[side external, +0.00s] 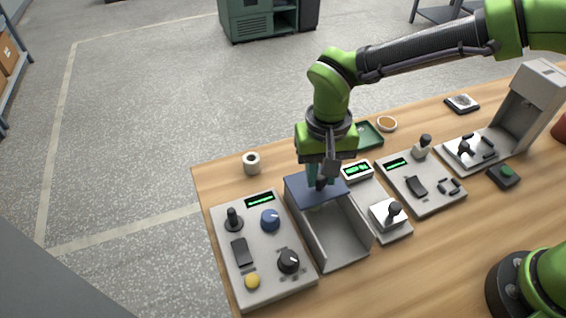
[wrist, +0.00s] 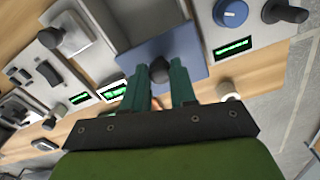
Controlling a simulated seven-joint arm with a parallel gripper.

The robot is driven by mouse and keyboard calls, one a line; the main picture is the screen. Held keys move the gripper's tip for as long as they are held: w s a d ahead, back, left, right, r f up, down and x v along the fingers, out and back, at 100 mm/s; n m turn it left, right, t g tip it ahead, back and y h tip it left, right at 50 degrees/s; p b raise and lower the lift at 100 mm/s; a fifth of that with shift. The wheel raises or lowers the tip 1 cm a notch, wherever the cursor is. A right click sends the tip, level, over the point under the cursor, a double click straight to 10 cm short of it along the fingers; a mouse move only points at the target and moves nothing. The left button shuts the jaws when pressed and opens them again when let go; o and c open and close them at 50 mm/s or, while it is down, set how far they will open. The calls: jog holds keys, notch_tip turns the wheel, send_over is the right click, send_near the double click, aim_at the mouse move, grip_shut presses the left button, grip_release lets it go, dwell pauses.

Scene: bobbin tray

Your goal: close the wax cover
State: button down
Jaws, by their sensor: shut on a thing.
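The wax cover appears to be the blue-grey plate (side external: 304,196) over the far end of a long grey open-topped box (side external: 340,247). The rest of the box is open and looks empty. In the wrist view the cover (wrist: 190,52) carries a dark round knob (wrist: 160,70). My gripper (side external: 320,181) points down over the cover. Its two teal fingers (wrist: 160,80) are shut on the knob, one on each side. In the side view the fingers hide most of the knob.
A control panel (side external: 244,282) with knobs and a joystick stands left of the box. To its right are a lever unit (side external: 383,217) and another panel (side external: 432,198). A white roll (side external: 252,162), green tray (side external: 371,138) and small round dish (side external: 387,124) lie behind.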

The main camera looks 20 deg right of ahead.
aim_at(320, 176)
jog(key=shift+w, duration=0.35)
jog(key=c, duration=1.1)
grip_release()
jog(key=shift+c, duration=0.2)
jog(key=shift+o, duration=1.2)
jog(key=shift+s, duration=0.1)
jog(key=shift+r, duration=0.1)
notch_tip(320, 176, up, 17)
